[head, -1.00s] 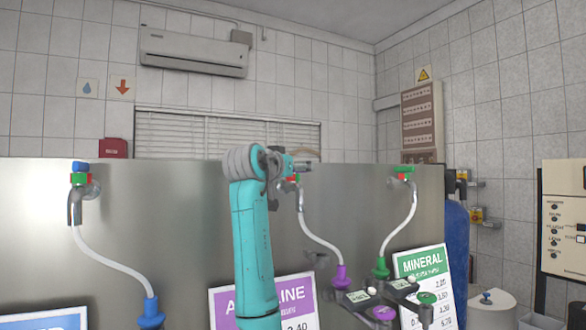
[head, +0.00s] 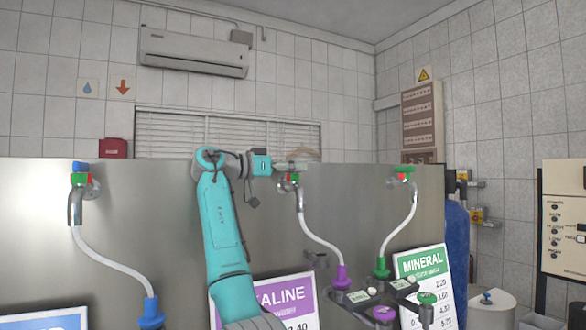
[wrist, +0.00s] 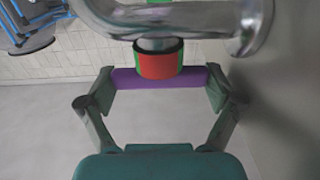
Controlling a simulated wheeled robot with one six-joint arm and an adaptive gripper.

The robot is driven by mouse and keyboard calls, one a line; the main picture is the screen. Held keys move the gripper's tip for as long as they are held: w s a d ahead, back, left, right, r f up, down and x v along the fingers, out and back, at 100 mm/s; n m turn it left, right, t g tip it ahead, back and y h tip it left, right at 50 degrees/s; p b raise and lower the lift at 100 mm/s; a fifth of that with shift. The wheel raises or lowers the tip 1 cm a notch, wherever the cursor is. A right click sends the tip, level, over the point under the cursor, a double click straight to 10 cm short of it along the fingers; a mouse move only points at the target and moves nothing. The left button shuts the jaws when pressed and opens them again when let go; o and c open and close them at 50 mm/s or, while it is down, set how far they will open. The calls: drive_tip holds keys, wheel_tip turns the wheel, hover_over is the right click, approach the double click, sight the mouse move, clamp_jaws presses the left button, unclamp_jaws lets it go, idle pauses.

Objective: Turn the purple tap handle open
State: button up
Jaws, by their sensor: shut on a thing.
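The purple tap handle (wrist: 140,79) is a short bar between my fingertips in the wrist view. My gripper (wrist: 162,80) is shut on it, with one finger at each end. A red and green collar (wrist: 160,62) sits beside the handle on the chrome tap (wrist: 115,22). In the head view, my gripper (head: 282,165) is at the top of the middle tap (head: 300,200), which feeds a hose with a purple end (head: 340,280). The handle itself cannot be made out in the head view.
A blue-handled tap (head: 80,168) is on the steel panel (head: 130,215) to the left. A green-handled tap (head: 404,171) is to the right. Purple ALKALINE (head: 285,294) and green MINERAL (head: 424,262) signs stand below.

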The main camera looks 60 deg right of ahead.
drive_tip(key=shift+g, duration=0.3)
drive_tip(key=o, duration=0.8)
drive_tip(key=shift+s, duration=0.1)
drive_tip(key=shift+o, duration=0.2)
drive_tip(key=shift+f+t, duration=0.1)
drive_tip(key=shift+t, duration=0.3)
